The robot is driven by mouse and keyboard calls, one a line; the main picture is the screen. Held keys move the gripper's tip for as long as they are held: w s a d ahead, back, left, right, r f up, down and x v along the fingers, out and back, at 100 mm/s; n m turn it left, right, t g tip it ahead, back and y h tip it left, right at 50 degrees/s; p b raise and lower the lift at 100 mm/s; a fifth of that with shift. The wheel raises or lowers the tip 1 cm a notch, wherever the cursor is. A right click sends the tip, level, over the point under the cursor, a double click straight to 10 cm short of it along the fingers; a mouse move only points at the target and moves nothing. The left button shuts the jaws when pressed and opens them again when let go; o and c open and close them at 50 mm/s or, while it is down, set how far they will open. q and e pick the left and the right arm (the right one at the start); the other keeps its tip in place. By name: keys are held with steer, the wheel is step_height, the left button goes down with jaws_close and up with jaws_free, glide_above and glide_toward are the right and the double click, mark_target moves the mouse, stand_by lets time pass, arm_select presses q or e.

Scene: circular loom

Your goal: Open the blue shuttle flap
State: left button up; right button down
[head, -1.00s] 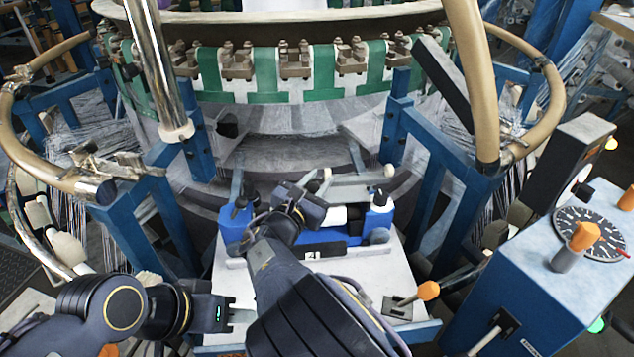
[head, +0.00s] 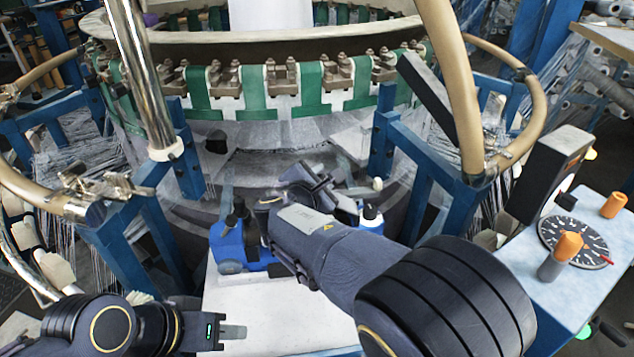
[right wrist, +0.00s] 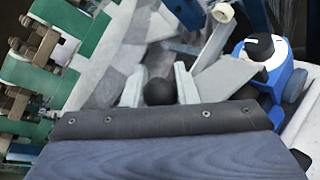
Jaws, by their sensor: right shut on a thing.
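The blue shuttle (head: 240,245) sits on the pale table in front of the loom, its middle hidden behind my right arm. Its right end, blue with a white top and black cap (right wrist: 263,50), shows in the right wrist view. My right gripper (right wrist: 158,88) is over the shuttle, its two pale fingers on either side of a round black knob (right wrist: 159,92). A grey bar (right wrist: 222,78) lies just right of the fingers. I cannot tell how far the flap is open. My left gripper (head: 233,333) is low at the left, apart from the shuttle; its finger gap is unclear.
The loom ring with green and white bands (head: 258,92) stands behind. Blue posts (head: 385,140) and a tan pipe (head: 455,90) flank the shuttle. A blue control box with a dial (head: 574,242) is at right. The white table top (head: 265,315) is clear in front.

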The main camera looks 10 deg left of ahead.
steer(key=shift+d+r, duration=0.15)
stand_by(0.3)
steer(key=c, duration=1.1)
jaws_free()
steer(key=shift+c, duration=0.2)
steer(key=v, duration=0.7)
steer(key=shift+s+r, duration=0.15)
steer(key=shift+s, duration=0.15)
